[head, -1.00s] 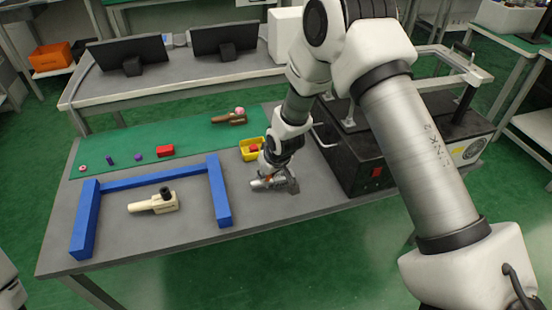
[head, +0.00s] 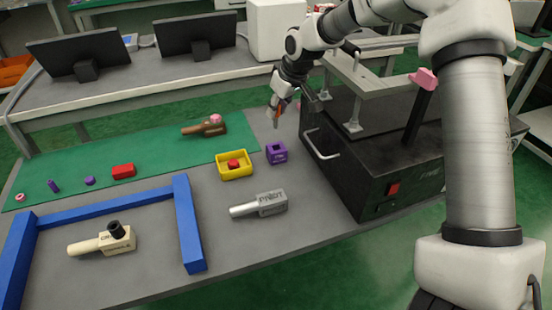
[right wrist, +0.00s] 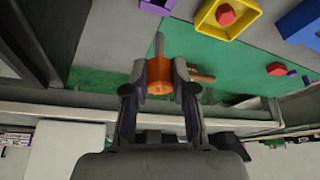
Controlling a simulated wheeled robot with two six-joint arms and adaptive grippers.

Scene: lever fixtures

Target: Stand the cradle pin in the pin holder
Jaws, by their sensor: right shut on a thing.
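My right gripper (head: 279,112) is raised above the far right part of the table, beside the black machine. It is shut on an orange-headed pin (right wrist: 165,75), which I take as the cradle pin. In the right wrist view its grey shaft points away from the gripper. In the head view only a sliver of orange shows. A purple hollow block (head: 277,153), likely the pin holder, stands on the table below the gripper and apart from it. It also shows at the top edge of the right wrist view (right wrist: 157,6). My left gripper is out of view.
A yellow tray (head: 220,170) with a red piece sits left of the purple block. A grey fixture (head: 260,205) lies in front. A blue frame (head: 188,222) surrounds a cream fixture (head: 104,241). The black machine (head: 365,180) with its handle stands close on the right.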

